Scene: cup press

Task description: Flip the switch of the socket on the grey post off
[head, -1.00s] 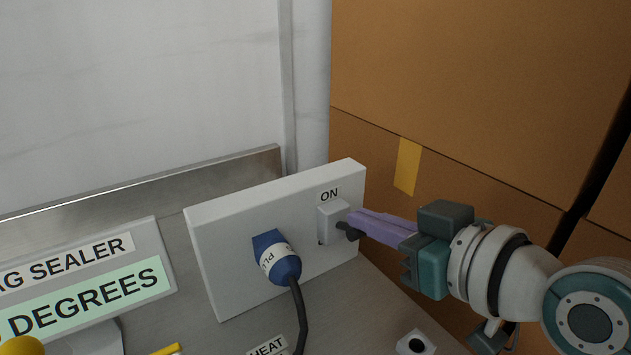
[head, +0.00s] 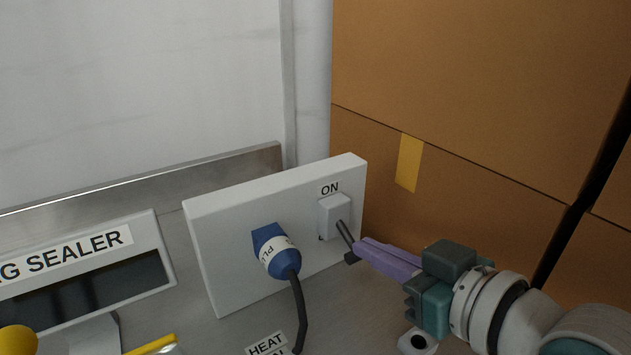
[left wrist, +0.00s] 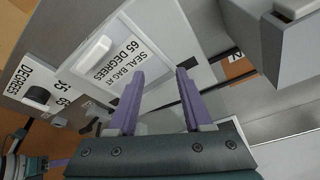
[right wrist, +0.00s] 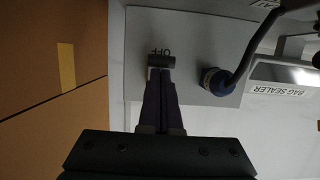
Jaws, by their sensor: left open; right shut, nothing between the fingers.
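The pale socket box (head: 225,270) stands at the middle of the head view. Its white switch block (head: 333,212) sits at the right, under an ON label. The dark switch lever (head: 344,232) slants downward from the block. A blue plug (head: 277,252) is in the socket, left of the switch. My right gripper (head: 353,255) is shut and empty, its tip at the lower end of the lever; whether they touch I cannot tell. My left gripper (left wrist: 160,74) is open and empty.
The bag sealer display (head: 100,290) at the left is dark. The plug's black cable (head: 300,315) hangs down from it. Brown boxes (head: 460,100) rise close on the right. A sealing sign (left wrist: 108,58) lies ahead of my left gripper.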

